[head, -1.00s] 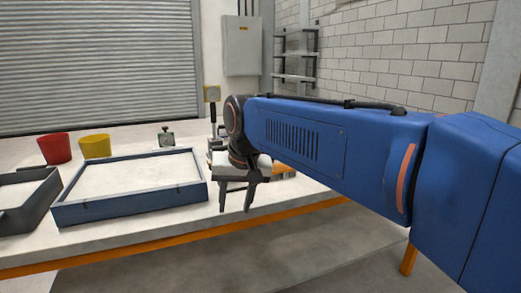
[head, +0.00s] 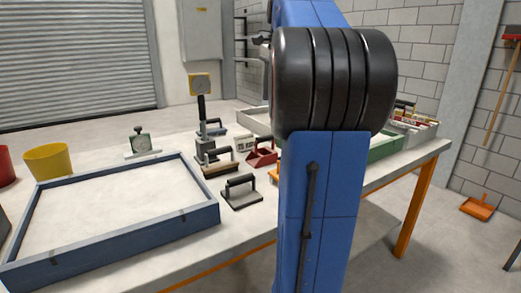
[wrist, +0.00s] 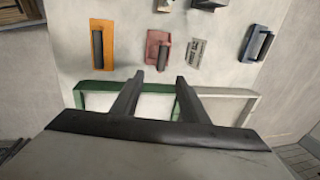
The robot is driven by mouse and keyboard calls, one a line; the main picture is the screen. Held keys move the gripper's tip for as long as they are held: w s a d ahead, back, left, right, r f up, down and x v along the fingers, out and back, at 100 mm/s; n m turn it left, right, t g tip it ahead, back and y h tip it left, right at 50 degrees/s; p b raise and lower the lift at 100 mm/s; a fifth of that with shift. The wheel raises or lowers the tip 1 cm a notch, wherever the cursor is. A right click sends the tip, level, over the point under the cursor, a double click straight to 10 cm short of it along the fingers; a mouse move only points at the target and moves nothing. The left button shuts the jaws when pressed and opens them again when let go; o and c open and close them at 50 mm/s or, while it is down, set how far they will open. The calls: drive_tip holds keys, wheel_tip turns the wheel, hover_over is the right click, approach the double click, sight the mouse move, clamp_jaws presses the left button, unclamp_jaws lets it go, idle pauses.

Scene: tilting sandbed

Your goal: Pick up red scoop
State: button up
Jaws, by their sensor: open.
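The red scoop (head: 262,154), a small red pan with a dark handle, sits on the table just left of my arm in the head view. In the wrist view the red scoop (wrist: 156,50) lies beyond my fingertips, slightly left of centre, handle on its right side. My gripper (wrist: 160,80) is open and empty, fingers pointing toward the scoop and apart from it. My gripper is hidden behind my arm in the head view.
An orange plate with a dark handle (wrist: 98,45) lies left of the scoop. A green-edged tray (wrist: 105,88) lies below my fingers, beside a pale tray (wrist: 245,93). A black-handled float (head: 240,190) and a blue sandbed frame (head: 205,215) are on the table.

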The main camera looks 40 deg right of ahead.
approach(264, 138)
drive_tip(key=f, duration=0.1)
drive_tip(key=d+f, duration=0.1)
drive_tip(key=f, duration=0.1)
drive_tip(key=w+f, duration=0.1)
drive_tip(key=f, duration=0.1)
drive_tip(key=shift+d, duration=0.25)
drive_tip(key=shift+w+f, duration=0.25)
drive_tip(key=shift+f, duration=0.65)
drive_tip(key=shift+w+f, duration=0.3)
drive_tip(key=shift+f, duration=0.65)
drive_tip(key=shift+w+f, duration=0.25)
drive_tip(key=shift+f, duration=0.65)
clamp_jaws()
